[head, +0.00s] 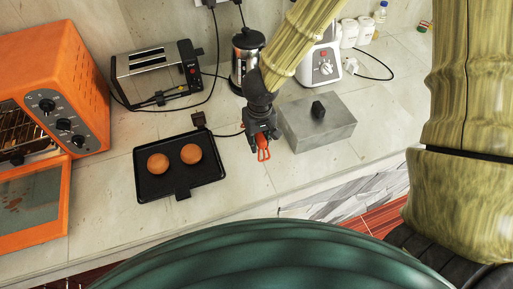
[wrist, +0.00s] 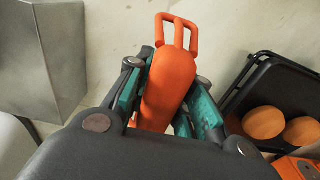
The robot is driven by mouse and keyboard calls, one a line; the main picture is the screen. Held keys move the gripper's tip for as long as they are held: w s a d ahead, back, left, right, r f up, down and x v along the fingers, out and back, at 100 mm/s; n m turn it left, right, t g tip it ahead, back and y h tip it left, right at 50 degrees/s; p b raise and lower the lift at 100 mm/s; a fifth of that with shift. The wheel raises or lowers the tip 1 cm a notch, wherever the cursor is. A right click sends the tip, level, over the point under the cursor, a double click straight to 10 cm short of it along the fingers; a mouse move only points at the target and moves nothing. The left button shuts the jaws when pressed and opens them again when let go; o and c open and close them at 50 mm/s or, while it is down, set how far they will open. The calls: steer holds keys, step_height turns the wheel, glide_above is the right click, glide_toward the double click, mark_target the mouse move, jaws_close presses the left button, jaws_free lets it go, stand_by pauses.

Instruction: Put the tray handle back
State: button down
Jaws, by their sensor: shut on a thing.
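The tray handle is orange with a looped end (wrist: 170,75). In the wrist view it stands between the two fingers of my gripper (wrist: 168,100), which is shut on it. In the head view the handle (head: 263,153) sticks out below my gripper (head: 262,142), over the counter between the tray and a metal box. The black tray (head: 165,190) lies on the counter to the left, with two round brown buns (head: 158,163) on it. The tray and buns also show at the right of the wrist view (wrist: 262,70).
A grey metal box (head: 318,130) with a black knob stands close to the right of my gripper. An orange oven (head: 85,85) with its door open is at the left. A toaster (head: 150,75), a kettle (head: 246,55) and cords are behind. Bare counter lies in front.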

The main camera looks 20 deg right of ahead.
mark_target(258, 156)
steer(key=shift+w+d+f, duration=0.1)
steer(key=shift+w+f, duration=0.05)
steer(key=shift+f, duration=1)
steer(key=shift+f+b, duration=0.4)
steer(key=shift+f, duration=1.15)
steer(key=shift+s+r, duration=0.1)
steer(key=shift+s, duration=0.1)
steer(key=c, duration=1.3)
jaws_free()
steer(key=shift+w+f, duration=0.1)
steer(key=shift+f, duration=0.1)
steer(key=shift+o, duration=0.2)
